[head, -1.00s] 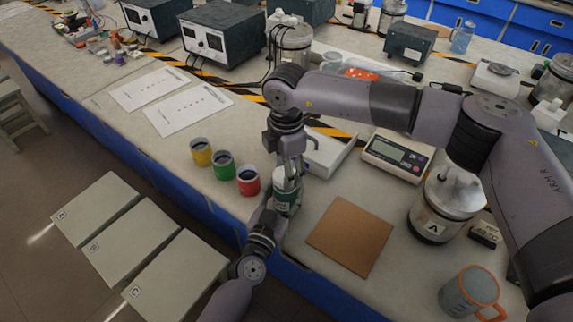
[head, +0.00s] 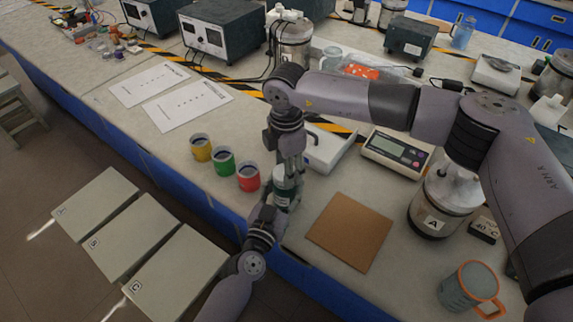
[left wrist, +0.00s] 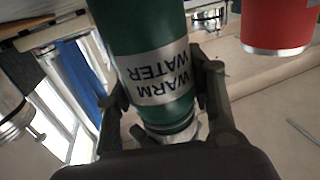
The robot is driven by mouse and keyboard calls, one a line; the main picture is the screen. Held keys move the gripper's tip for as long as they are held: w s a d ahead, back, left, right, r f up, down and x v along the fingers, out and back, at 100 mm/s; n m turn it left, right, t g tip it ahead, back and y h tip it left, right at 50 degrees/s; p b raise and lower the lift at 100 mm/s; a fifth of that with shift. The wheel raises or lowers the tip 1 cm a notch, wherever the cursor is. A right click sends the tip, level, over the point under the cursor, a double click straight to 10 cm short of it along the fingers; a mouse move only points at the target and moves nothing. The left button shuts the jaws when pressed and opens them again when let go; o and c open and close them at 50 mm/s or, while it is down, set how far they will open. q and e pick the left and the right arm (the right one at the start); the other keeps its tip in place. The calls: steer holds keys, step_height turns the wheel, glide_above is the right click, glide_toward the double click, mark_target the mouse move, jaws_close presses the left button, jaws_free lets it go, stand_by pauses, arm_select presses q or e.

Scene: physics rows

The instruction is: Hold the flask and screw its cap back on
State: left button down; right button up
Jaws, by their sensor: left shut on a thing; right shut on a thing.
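The flask (head: 284,190) is a green cylinder at the table's front edge in the head view. Its pale label, "WARM WATER", appears upside down in the left wrist view, where the flask (left wrist: 155,60) fills the middle. My left gripper (head: 272,208) is shut around the flask, with fingers on both sides in the left wrist view (left wrist: 165,90). My right gripper (head: 290,168) points down directly above the flask, shut at its top. The cap is mostly hidden between the right fingers. I cannot tell how it sits on the neck.
Yellow (head: 201,148), green (head: 224,163) and red (head: 248,178) cups stand close left of the flask. A brown board (head: 350,232) lies to the right. A scale (head: 397,152), a jar marked A (head: 432,222) and a mug (head: 468,290) are farther right.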

steer(key=shift+f, duration=0.15)
steer(key=m, duration=0.6)
steer(key=shift+s+m, duration=0.1)
steer(key=shift+m, duration=0.3)
steer(key=o, duration=0.8)
steer(key=shift+r, duration=2.25)
